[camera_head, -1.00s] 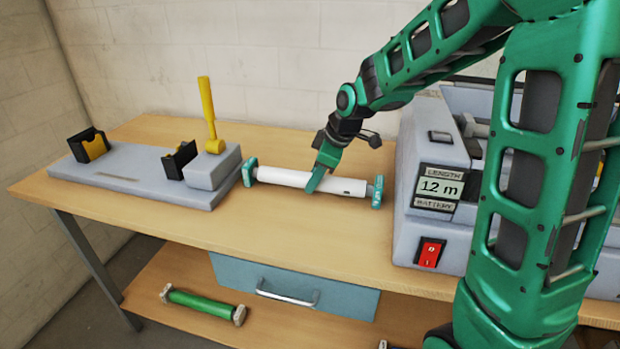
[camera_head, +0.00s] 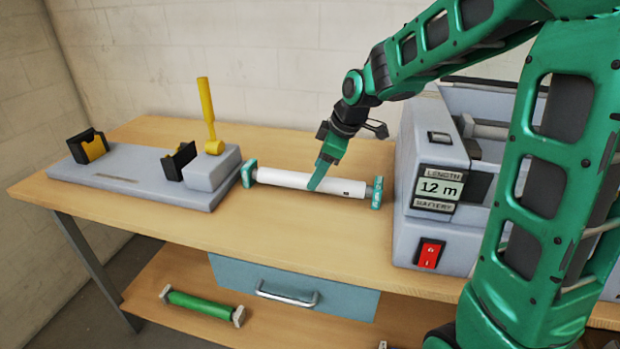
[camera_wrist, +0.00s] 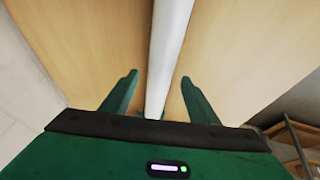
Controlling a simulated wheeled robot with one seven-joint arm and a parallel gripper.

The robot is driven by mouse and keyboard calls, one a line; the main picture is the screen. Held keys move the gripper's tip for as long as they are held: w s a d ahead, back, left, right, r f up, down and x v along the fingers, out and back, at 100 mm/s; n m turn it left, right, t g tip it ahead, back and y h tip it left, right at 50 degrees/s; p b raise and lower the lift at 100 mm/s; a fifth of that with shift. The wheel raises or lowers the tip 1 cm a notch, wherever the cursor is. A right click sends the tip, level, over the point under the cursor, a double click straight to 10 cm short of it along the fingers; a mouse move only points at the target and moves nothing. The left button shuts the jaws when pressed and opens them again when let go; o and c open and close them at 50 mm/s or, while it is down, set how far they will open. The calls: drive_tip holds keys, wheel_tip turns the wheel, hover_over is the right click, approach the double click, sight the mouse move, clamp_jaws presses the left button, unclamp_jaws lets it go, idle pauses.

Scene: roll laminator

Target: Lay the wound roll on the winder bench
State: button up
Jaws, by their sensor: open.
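The wound roll (camera_head: 290,179) is a white roll with green end pieces. It lies on the wooden bench top (camera_head: 270,240), between the grey winder base at left and the grey laminator at right. My gripper (camera_head: 316,186) is over the roll, right of its middle, and hides a small part of it. In the wrist view the white roll (camera_wrist: 166,60) runs between the two open fingers of my gripper (camera_wrist: 158,98), with a gap on each side.
The winder base (camera_head: 140,170) carries black and yellow holders and a yellow lever (camera_head: 207,110). The laminator (camera_head: 420,180) reads 12 m and has a red switch (camera_head: 429,254). A green roll (camera_head: 200,304) lies on the lower shelf. A blue drawer (camera_head: 290,285) hangs under the bench. The front bench top is clear.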

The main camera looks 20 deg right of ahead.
drive_tip(key=v, duration=0.8)
drive_tip(key=shift+s+r, duration=0.2)
drive_tip(key=shift+r, duration=0.15)
